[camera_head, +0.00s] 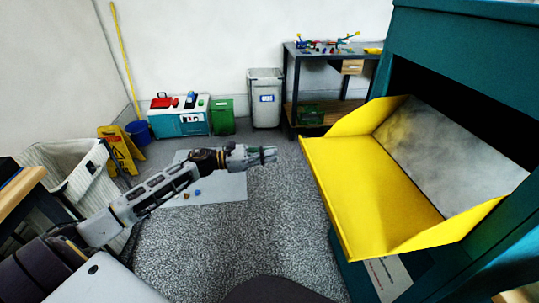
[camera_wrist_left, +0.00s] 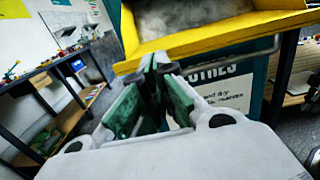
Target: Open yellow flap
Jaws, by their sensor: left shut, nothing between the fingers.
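The yellow flap (camera_head: 370,190) is hinged out from the teal bin (camera_head: 460,60) and stands open like a tray, with side walls and a grey metal inner panel (camera_head: 450,160). In the left wrist view the front edge of the yellow flap (camera_wrist_left: 215,38) crosses the top, with a thin metal bar handle (camera_wrist_left: 245,53) below it. My left gripper (camera_head: 268,155) is shut and empty, left of the flap and apart from it in the head view. In the left wrist view its green-padded fingertips (camera_wrist_left: 160,65) overlap the flap's lower edge. My right gripper is not in view.
A dark workbench (camera_head: 330,55) with small items stands at the back. A white bin (camera_head: 265,97), green box (camera_head: 221,117) and teal cooler (camera_head: 180,120) line the wall. A yellow wet-floor sign (camera_head: 120,150) and white basket (camera_head: 75,170) are at left. Carpet between is mostly free.

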